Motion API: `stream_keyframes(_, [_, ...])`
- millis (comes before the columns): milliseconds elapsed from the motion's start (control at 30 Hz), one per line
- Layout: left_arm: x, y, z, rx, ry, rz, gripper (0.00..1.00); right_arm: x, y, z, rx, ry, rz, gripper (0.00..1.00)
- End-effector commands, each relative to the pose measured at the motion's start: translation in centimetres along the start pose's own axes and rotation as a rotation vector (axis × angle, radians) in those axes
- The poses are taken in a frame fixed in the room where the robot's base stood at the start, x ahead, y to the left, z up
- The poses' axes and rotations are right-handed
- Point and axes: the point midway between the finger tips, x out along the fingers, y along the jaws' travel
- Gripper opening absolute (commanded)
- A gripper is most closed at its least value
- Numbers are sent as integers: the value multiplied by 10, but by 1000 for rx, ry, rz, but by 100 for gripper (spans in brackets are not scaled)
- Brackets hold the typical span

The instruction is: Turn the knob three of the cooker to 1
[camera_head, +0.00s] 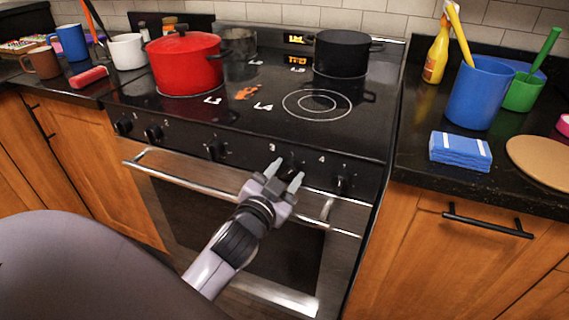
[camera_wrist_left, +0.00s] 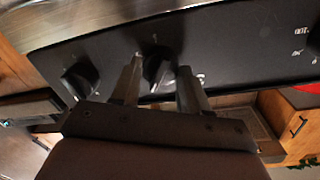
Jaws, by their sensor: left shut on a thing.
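The cooker (camera_head: 180,108) has a black front panel with a row of black knobs. Knob three (camera_head: 291,160), just right of the printed 3, is partly hidden by my left gripper (camera_head: 286,174). In the left wrist view, knob three (camera_wrist_left: 157,72) sits between the two fingers of my left gripper (camera_wrist_left: 160,74), which is shut on it. A light pointer mark shows on the knob in that view; I cannot tell which setting it points to. My right gripper is in neither view.
Knob four (camera_head: 344,183) is to the right, and another knob (camera_head: 216,150) is to the left. The oven handle (camera_head: 200,175) runs just below the panel. A red pot (camera_head: 185,68) and a black pot (camera_head: 341,56) stand on the hob.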

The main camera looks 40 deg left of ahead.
Motion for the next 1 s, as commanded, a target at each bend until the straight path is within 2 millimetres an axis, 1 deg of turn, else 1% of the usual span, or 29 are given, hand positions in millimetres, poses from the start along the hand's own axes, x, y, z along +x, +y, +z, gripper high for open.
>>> stream_keyframes(33, [0,-1,-4,44,-4,0,14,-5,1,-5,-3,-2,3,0])
stream_keyframes(200, [0,-1,-4,186,-12,-2,14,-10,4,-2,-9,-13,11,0])
stream_keyframes(500, [0,1,-3,363,-22,-5,14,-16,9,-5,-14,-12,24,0])
stream_keyframes(700, [0,1,-2,422,-26,-6,14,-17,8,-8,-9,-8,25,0])
stream_keyframes(1000, [0,2,-1,443,-27,-6,14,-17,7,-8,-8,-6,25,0])
